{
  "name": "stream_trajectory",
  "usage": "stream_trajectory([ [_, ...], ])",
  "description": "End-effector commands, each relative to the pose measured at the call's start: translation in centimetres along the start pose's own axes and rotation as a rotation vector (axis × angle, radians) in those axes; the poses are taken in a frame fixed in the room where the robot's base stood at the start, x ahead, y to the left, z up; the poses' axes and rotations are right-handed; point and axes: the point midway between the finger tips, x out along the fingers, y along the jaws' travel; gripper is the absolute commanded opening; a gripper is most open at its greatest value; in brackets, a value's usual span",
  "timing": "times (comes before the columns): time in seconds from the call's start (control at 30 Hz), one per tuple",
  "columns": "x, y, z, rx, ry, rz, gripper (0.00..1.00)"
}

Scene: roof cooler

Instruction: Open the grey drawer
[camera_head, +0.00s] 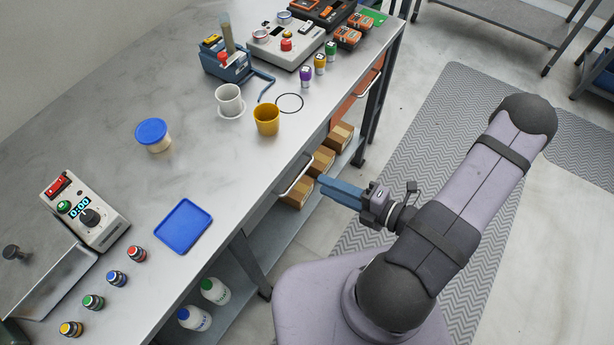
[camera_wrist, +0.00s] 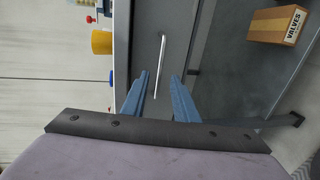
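The grey drawer is under the front edge of the workbench and looks shut. Its front (camera_wrist: 147,35) fills the upper middle of the wrist view. Its pale bar handle (camera_head: 297,178) shows in the head view, and also in the wrist view (camera_wrist: 161,62). My gripper (camera_head: 322,186) points at the handle from the right, with a small gap before it in the head view. In the wrist view its two blue fingers (camera_wrist: 159,77) are apart and empty, with the handle's line running between them. No contact shows.
An orange drawer (camera_head: 366,86) with its own handle is farther along the bench. Cardboard boxes (camera_head: 321,161) stand on the lower shelf beneath. A blue tray (camera_head: 183,226) and a yellow cup (camera_head: 266,119) are on the benchtop. The floor mat (camera_head: 420,150) beside the bench is clear.

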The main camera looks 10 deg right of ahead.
Motion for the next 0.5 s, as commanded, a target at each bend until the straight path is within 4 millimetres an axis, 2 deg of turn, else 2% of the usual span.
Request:
stream_trajectory([
  [0.17,1.0,0.1,-0.1,-0.003,0.005,0.001,0.27],
  [0.5,4.5,0.1,-0.2,-0.004,0.008,0.000,0.27],
])
